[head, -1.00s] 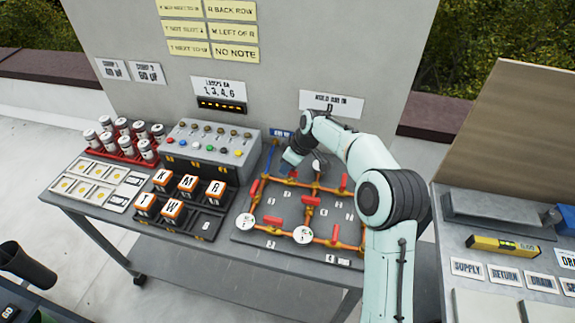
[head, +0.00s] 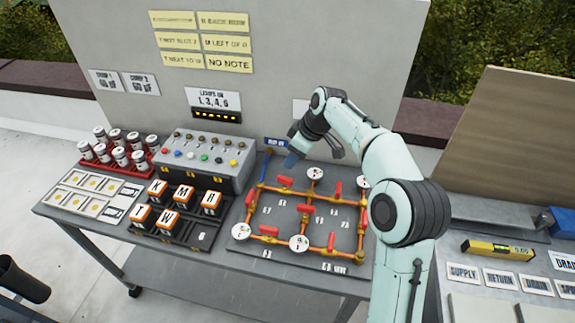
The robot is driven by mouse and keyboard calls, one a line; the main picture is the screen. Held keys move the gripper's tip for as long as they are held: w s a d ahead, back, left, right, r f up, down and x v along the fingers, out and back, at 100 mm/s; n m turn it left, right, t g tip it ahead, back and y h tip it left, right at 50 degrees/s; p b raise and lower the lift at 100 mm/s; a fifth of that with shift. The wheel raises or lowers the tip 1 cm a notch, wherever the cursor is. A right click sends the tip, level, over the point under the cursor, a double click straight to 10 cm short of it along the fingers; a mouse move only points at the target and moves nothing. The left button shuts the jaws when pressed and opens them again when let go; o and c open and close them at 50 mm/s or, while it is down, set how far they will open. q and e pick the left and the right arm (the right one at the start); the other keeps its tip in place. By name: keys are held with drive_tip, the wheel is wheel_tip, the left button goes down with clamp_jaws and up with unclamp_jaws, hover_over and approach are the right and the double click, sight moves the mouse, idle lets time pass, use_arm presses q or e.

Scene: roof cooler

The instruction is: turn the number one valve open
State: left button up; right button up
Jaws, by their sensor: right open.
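The valve board (head: 290,215) lies on the middle table, with orange pipes, round white gauges and several red valve handles. One red handle (head: 285,181) is on the upper pipe, another (head: 252,198) on the left pipe and another (head: 268,230) on the lower pipe. Small number tags lie beside them, too small to tell surely which is number one. My right gripper (head: 291,161) is open and empty, above the board's back left part, near the upper red handle and apart from it. My forearm partly covers the board's right side. My left gripper is not in view.
A grey lamp console (head: 205,160), lettered cubes in a black tray (head: 200,240) and a red rack of jars (head: 110,165) stand left of the board. A back panel (head: 290,60) with notes rises behind. Another table with a yellow level (head: 497,250) is at right.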

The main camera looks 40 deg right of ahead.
drive_tip(key=shift+v, duration=1.5)
